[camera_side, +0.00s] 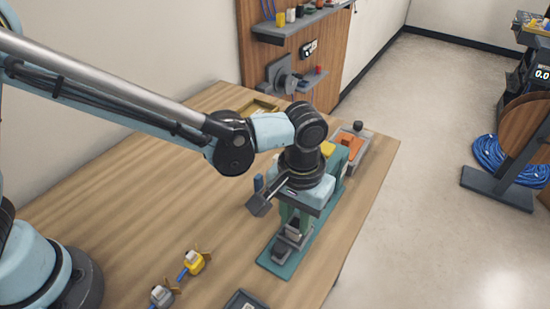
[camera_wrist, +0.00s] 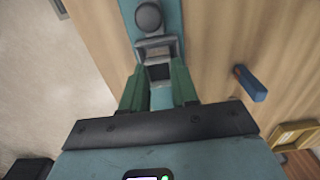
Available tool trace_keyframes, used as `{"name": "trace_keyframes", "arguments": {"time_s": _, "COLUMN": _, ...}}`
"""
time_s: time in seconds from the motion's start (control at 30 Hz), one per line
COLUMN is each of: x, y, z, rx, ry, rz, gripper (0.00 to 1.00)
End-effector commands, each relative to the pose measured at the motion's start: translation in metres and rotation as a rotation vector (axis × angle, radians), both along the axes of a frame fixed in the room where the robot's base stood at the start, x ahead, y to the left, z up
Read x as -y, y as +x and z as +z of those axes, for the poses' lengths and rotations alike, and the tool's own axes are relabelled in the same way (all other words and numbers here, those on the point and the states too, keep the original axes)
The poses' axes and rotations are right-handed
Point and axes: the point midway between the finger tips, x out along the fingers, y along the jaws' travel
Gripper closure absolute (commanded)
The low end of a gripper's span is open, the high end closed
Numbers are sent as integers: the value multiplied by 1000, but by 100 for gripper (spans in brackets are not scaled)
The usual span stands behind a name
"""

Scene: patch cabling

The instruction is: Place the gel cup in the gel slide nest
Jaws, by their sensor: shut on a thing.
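My gripper (camera_side: 293,225) points down over a long teal base plate (camera_side: 272,265) near the table's right edge. In the wrist view its green fingers (camera_wrist: 158,82) are shut on a small grey piece with a dark square face (camera_wrist: 158,71), which I take to be the gel cup. A grey block (camera_side: 280,247) on the plate, likely the gel slide nest, stands just in front of and below the fingers. In the wrist view a dark round knob (camera_wrist: 148,17) lies beyond the held piece. Whether the cup touches the nest is unclear.
An orange block in a grey tray (camera_side: 348,145) stands behind my gripper. A yellow plug (camera_side: 193,262) and a grey plug (camera_side: 161,296) lie at the front. A blue peg (camera_wrist: 250,84) stands beside the plate. The left middle of the table is clear.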

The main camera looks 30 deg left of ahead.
Motion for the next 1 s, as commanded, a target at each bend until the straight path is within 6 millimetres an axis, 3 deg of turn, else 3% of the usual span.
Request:
{"name": "trace_keyframes", "arguments": {"time_s": 0.27, "x": 0, "y": 0, "z": -3, "rx": 0, "ry": 0, "rz": 0, "gripper": 100}}
{"name": "trace_keyframes", "arguments": {"time_s": 0.3, "x": 0, "y": 0, "z": -3, "rx": 0, "ry": 0, "rz": 0, "gripper": 68}}
{"name": "trace_keyframes", "arguments": {"time_s": 0.47, "x": 0, "y": 0, "z": -2, "rx": 0, "ry": 0, "rz": 0, "gripper": 46}}
{"name": "trace_keyframes", "arguments": {"time_s": 0.77, "x": 0, "y": 0, "z": -1, "rx": 0, "ry": 0, "rz": 0, "gripper": 46}}
{"name": "trace_keyframes", "arguments": {"time_s": 1.0, "x": 0, "y": 0, "z": 25, "rx": 0, "ry": 0, "rz": 0, "gripper": 46}}
